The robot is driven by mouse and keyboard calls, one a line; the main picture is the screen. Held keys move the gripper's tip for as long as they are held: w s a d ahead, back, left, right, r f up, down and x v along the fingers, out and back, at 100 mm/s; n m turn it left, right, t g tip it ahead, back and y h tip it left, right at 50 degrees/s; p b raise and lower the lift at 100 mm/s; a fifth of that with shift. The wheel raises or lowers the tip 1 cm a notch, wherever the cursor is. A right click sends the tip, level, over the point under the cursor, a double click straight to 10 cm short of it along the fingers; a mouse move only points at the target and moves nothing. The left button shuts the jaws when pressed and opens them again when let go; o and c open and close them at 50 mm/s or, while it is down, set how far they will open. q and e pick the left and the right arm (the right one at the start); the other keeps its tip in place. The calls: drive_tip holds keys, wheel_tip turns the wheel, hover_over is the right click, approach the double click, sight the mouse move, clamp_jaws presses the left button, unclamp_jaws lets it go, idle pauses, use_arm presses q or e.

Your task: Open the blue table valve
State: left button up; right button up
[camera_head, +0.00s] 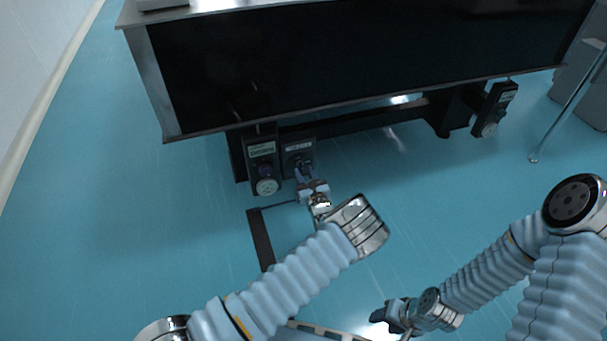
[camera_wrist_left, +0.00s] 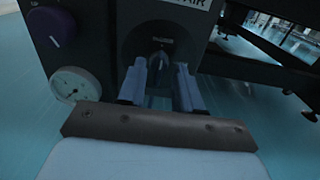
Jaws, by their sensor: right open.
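A black valve box with a white label (camera_head: 298,147) hangs under the near edge of the table. Its small dark knob shows in the left wrist view (camera_wrist_left: 160,61); its colour is hard to tell. My left gripper (camera_head: 304,171) reaches the front of this box. In the left wrist view, my left gripper's fingers (camera_wrist_left: 160,82) are open, one on each side of the knob, with a gap visible between them. Whether a finger touches the knob cannot be told. My right gripper (camera_head: 382,314) is low at the bottom of the head view, open and away from the valve.
Left of the valve box is another black box with a purple knob (camera_wrist_left: 50,27) and a white round gauge (camera_head: 267,186). Another gauge box (camera_head: 494,105) hangs at the right. The blue floor between is mostly clear.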

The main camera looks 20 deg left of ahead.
use_arm(q)
drive_tip(key=shift+w+a, duration=0.3)
drive_tip(key=shift+w, duration=0.15)
clamp_jaws()
